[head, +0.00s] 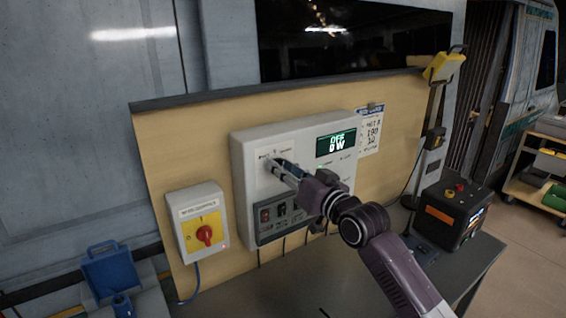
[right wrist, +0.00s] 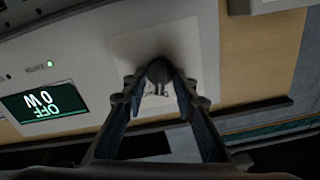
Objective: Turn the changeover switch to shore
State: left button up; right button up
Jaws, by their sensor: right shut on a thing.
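The white control panel (head: 245,146) is mounted on the tan board and has a display (head: 336,143) reading "OFF 0 W". The changeover switch knob (right wrist: 158,69) is dark and sits on a pale plate of this panel. My right gripper (head: 277,166) reaches the panel's upper left part. In the right wrist view its two fingertips (right wrist: 159,82) are closed on the knob from both sides. In the head view the fingers hide most of the knob, and I cannot read its position clearly. My left gripper is not in view.
A grey box with a red rotary knob on a yellow plate (head: 204,235) is left of the panel. A dark socket strip (head: 275,213) lies below. A black and orange unit (head: 447,213) stands on the bench at right. A blue case (head: 110,268) is at lower left.

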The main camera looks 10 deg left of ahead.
jog(key=shift+w+f+m+p, duration=0.1)
jog(key=shift+m+p, duration=1.1)
jog(key=shift+m, duration=1.6)
jog(key=shift+d, duration=0.1)
jog(key=o, duration=1.1)
jog(key=v, duration=1.2)
